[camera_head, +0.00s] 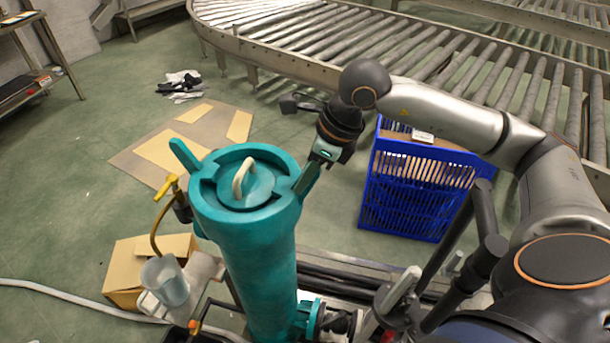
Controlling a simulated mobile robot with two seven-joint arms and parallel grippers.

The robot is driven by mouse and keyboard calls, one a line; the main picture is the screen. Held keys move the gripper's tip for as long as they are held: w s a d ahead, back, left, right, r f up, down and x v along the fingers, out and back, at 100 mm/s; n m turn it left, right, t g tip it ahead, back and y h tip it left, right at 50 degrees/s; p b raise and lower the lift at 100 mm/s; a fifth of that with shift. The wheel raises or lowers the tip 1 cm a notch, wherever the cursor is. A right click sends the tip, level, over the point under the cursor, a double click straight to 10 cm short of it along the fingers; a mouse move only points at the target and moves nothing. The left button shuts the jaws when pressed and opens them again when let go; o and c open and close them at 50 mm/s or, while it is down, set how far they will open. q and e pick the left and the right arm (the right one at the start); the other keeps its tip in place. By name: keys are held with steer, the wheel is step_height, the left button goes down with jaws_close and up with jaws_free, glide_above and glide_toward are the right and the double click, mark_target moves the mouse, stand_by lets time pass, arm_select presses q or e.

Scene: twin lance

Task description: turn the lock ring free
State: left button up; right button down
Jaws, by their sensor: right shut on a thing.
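A teal upright cylinder (263,265) stands in front of me. On its top sits a teal lock ring (212,195) with two lugs sticking out. One lug (185,155) points to the upper left and is free. The other lug (305,180) points to the upper right. Inside the ring is a round teal lid with a pale curved handle (242,177). My right gripper (318,163) comes down from the upper right and is shut on the right lug; its fingertips are small and partly hidden. My left gripper is not in view.
A blue crate (410,208) stands on the floor right of the cylinder. A roller conveyor (285,40) runs behind. A yellow-handled valve with a hose (165,190), a clear jug (168,283) and a cardboard box (122,270) are at the left. Floor farther left is mostly clear.

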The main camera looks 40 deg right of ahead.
mark_target(295, 162)
steer(key=w+d+n+g+y, duration=0.1)
steer(key=w+d+n+g, duration=0.1)
steer(key=w+d+n, duration=0.2)
steer(key=shift+w+n+g+y, duration=0.3)
steer(key=shift+w+n, duration=1.2)
steer(key=shift+n, duration=0.4)
steer(key=c, duration=0.8)
jaws_free()
steer(key=shift+c, duration=0.2)
